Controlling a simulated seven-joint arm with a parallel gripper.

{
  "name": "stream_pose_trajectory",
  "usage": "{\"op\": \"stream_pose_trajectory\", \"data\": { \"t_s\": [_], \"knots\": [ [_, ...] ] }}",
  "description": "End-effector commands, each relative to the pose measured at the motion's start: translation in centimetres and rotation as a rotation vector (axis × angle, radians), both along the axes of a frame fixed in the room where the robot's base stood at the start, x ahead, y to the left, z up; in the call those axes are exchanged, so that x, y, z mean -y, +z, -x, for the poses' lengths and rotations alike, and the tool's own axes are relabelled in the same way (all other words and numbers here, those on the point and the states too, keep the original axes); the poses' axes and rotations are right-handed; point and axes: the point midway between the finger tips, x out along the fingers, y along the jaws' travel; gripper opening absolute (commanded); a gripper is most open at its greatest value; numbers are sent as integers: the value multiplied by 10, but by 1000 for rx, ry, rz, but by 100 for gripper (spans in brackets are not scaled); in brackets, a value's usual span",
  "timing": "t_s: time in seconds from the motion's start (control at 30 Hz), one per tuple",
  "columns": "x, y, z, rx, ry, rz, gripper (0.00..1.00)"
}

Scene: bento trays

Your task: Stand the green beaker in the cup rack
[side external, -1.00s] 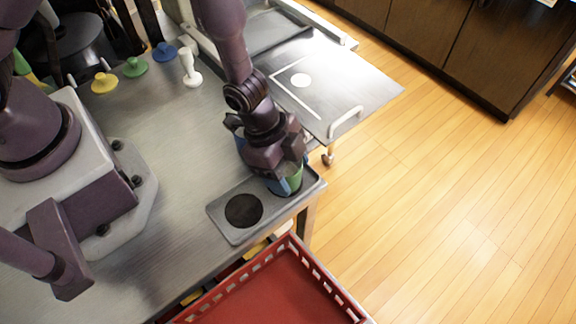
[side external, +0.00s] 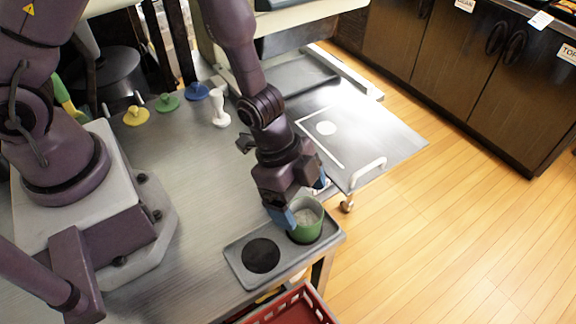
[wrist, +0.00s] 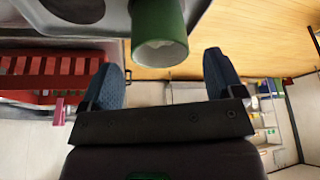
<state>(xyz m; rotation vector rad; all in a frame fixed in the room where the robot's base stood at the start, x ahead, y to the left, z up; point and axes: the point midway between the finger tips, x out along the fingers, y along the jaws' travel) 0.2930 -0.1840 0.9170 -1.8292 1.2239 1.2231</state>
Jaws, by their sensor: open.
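The green beaker (side external: 306,226) stands upright in the right-hand recess of the grey cup rack (side external: 288,264). The rack's other round recess is dark and empty. My gripper (side external: 301,199) is open just above and behind the beaker, with one blue fingertip overlapping its rim in the side view. In the wrist view the beaker (wrist: 158,32) shows its pale open mouth, beyond and between the two spread fingertips of my gripper (wrist: 164,72); nothing is held. The beaker's base is hidden inside the rack.
A red crate (side external: 297,308) sits below the table's front edge. A white peg-like piece (side external: 219,108) and yellow, green and blue knobbed pieces stand toward the back. A metal side shelf with a handle (side external: 368,172) lies right. Bare tabletop is left of the rack.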

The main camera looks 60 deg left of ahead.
Motion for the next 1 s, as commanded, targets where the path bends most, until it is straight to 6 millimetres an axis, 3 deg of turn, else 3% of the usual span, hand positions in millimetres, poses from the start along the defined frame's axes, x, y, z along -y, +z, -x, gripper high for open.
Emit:
{"op": "stream_pose_trajectory", "data": {
  "t_s": [0.53, 1.0],
  "knots": [
    [-20, 51, 7, 2, 5, 0, 87],
    [-29, 64, 9, 6, 11, -24, 87]
  ]
}}
